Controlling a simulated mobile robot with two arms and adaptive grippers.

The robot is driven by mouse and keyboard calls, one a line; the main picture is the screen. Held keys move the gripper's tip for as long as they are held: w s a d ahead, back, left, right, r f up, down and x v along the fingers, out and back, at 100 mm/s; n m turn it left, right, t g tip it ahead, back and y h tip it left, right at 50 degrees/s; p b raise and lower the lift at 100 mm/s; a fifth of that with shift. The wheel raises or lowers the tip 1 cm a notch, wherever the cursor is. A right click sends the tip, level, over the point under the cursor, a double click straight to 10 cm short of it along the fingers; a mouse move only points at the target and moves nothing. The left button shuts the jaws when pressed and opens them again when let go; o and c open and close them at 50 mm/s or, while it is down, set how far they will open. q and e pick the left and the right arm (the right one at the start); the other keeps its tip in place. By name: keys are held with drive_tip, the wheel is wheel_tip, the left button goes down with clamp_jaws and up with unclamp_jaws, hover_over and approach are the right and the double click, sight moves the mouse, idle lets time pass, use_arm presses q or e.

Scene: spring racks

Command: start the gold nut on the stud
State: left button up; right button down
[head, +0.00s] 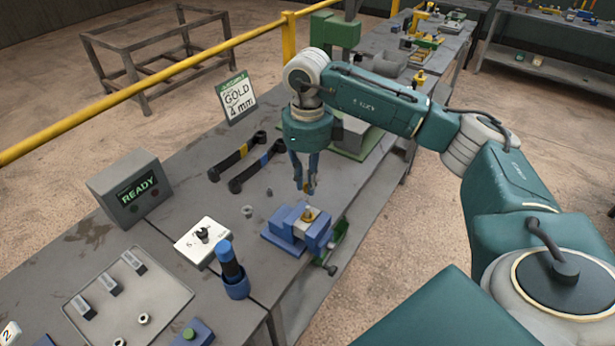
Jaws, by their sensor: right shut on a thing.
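My right gripper (304,190) points straight down above the bench. Its blue fingers are shut on a small gold thing, which looks like the gold nut (307,188); the fingers hide most of it. Just below and slightly right is a blue vise-like fixture (283,240) with a gold-coloured piece (309,215) on top. The stud seems to stand there, but it is too small to make out clearly. The nut appears a little above this piece, with a small gap. My left gripper is not in view.
A sign (238,97) reads "GOLD 4 mm". A grey box (137,190) shows "READY". A blue-handled tool (230,262), a white block (200,243) and a tray (165,320) stand left.

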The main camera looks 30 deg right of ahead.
sight(307, 207)
drive_tip(key=shift+f, duration=0.1)
drive_tip(key=shift+f+b, duration=2.1)
drive_tip(key=shift+f, duration=0.45)
idle(0.3)
drive_tip(key=shift+f+b, duration=0.95)
drive_tip(key=shift+b, duration=0.1)
drive_tip(key=c, duration=1.6)
unclamp_jaws()
drive_tip(key=shift+o, duration=0.4)
